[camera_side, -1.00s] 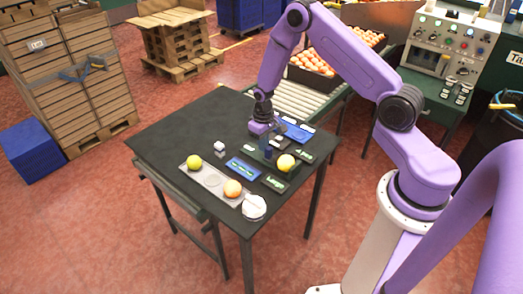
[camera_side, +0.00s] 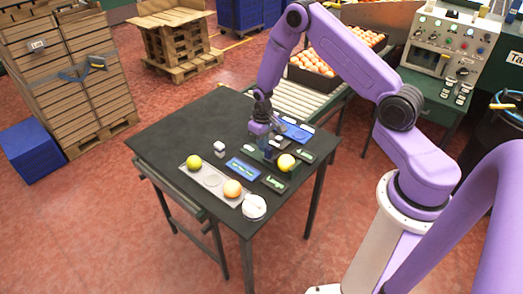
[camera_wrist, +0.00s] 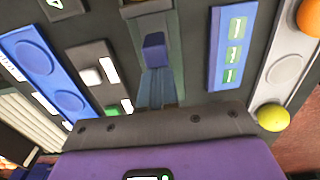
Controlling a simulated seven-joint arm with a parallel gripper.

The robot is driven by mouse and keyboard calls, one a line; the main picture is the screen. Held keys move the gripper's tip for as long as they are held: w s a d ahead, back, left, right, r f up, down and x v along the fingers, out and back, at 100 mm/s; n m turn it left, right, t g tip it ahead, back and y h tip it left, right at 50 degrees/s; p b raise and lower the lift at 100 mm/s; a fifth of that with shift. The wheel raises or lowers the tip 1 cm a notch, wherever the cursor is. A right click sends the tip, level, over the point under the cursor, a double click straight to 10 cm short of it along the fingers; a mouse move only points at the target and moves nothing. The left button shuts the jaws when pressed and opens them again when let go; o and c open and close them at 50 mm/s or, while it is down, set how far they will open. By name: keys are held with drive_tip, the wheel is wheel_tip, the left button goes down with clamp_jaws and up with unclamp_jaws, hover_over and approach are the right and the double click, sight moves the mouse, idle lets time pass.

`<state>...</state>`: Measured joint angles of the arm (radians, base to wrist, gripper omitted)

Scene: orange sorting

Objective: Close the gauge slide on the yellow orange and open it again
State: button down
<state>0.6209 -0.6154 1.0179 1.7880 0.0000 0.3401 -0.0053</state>
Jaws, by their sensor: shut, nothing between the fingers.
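The yellow orange (camera_side: 286,162) sits at the gauge on the right part of the dark table in the side view. In the wrist view, a greenish gauge channel (camera_wrist: 178,60) runs up the middle, with a blue-violet block (camera_wrist: 154,50) standing in it, apparently the slide's handle. My gripper (camera_side: 265,144) is shut and empty, low over the gauge and left of the yellow orange. Its dark palm and purple body fill the bottom of the wrist view. Its fingertips are hard to make out, so contact with the block cannot be told.
A blue label plate (camera_side: 243,169), a blue tray (camera_side: 296,132), a white round object (camera_side: 254,207) and white cubes (camera_side: 219,147) surround the gauge. The table's left back is clear.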

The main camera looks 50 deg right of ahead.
drive_tip(key=shift+w+r, duration=0.1)
drive_tip(key=shift+w, duration=0.8)
wheel_tip(320, 180, up, 8)
idle(0.6)
drive_tip(key=shift+a, duration=0.1)
drive_tip(key=s+a+r+n, duration=0.6)
drive_tip(key=s+a+r, duration=0.7)
drive_tip(key=s+a, duration=0.1)
drive_tip(key=s+r+n, duration=0.2)
drive_tip(key=s+n, duration=0.1)
drive_tip(key=s, duration=0.7)
drive_tip(key=s+r+n, duration=0.3)
drive_tip(key=s, duration=0.6)
drive_tip(key=shift+s+d+r+n, duration=0.15)
drive_tip(key=shift+s+d+n, duration=0.15)
drive_tip(key=shift+s+d, duration=0.15)
drive_tip(key=shift+w, duration=0.1)
